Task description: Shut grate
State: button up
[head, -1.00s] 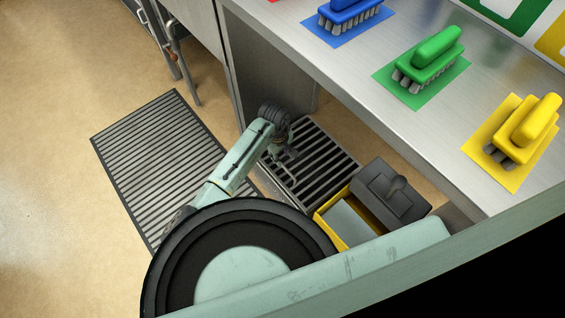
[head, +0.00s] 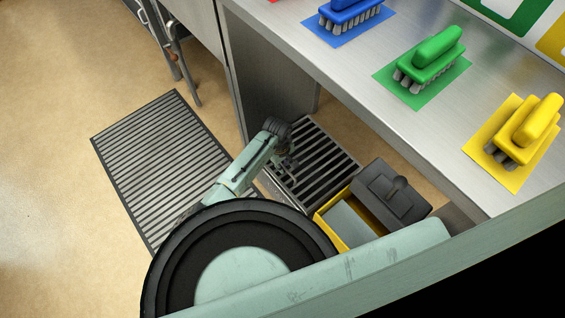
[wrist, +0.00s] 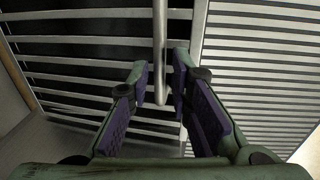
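A slatted metal grate (head: 325,165) with dark gaps lies low under the counter. It fills the left of the wrist view (wrist: 80,60), and a second, paler slatted panel shows on the right there. A straight metal rod (wrist: 160,45), like a handle, stands over the bars in the wrist view. My gripper (wrist: 162,80) is open, with one purple-padded finger on each side of the rod's end. I cannot tell whether either finger touches it. In the head view my gripper (head: 288,168) is small and partly hidden by my arm, over the grate's left part.
The paler slatted panel (head: 165,155) lies on the tan floor left of my arm. A yellow bin (head: 328,222) with a dark grey lid (head: 390,192) stands just right of the grate. The steel counter (head: 350,75) overhangs, with blue, green and yellow brushes on it.

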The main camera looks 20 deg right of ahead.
grip_shut()
dwell(0.5)
jog(key=shift+s+a+f+h+b, duration=0.1)
jog(key=shift+a+f+h+b, duration=0.1)
jog(key=shift+f+b, duration=0.25)
jog(key=shift+s+a+f+h+b, duration=0.15)
jog(key=shift+f+h+b, duration=0.1)
jog(key=shift+f, duration=0.45)
jog(key=shift+w+a+f+h+b, duration=0.1)
jog(key=shift+a+f+h+b, duration=0.1)
jog(key=shift+f+b, duration=0.25)
jog(key=shift+s+f, duration=0.1)
jog(key=shift+f, duration=0.05)
jog(key=shift+o, duration=0.7)
grip_release()
jog(key=shift+f, duration=0.1)
jog(key=shift+o, duration=1)
